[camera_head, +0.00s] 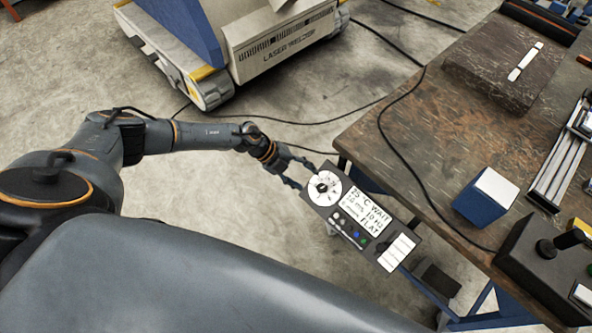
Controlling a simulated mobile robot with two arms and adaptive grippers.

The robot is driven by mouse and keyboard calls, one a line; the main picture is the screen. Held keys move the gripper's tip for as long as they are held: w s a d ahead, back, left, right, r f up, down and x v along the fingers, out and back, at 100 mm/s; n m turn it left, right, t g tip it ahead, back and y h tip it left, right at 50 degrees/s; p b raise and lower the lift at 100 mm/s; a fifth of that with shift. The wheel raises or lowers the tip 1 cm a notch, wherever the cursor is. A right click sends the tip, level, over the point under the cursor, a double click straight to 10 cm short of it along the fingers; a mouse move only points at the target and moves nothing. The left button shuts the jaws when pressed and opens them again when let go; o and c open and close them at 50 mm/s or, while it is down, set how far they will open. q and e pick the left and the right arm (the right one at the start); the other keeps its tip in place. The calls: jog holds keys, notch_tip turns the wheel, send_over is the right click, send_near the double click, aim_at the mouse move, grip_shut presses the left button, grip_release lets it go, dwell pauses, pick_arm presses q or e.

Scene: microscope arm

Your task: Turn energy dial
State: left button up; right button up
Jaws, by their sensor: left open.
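The energy dial (323,187) is a small dark knob on a round white face at the upper left end of a grey control panel (318,207). The panel also has a white display (366,210) with text and several small buttons below it. My left gripper (302,174) is open at the panel's upper left end. Its fingers are spread close to the dial, one near the top edge and one near the left edge. I cannot tell whether they touch it. My right gripper is not in view.
A worn dark table (440,130) stands right of the panel, with a blue and white box (485,196), a dark slab (512,72) and a joystick box (545,255). A laser welder (282,45) stands at the back. Black cables cross the floor and table.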

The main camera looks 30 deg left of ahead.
pick_arm(q)
jog(key=shift+v, duration=1.75)
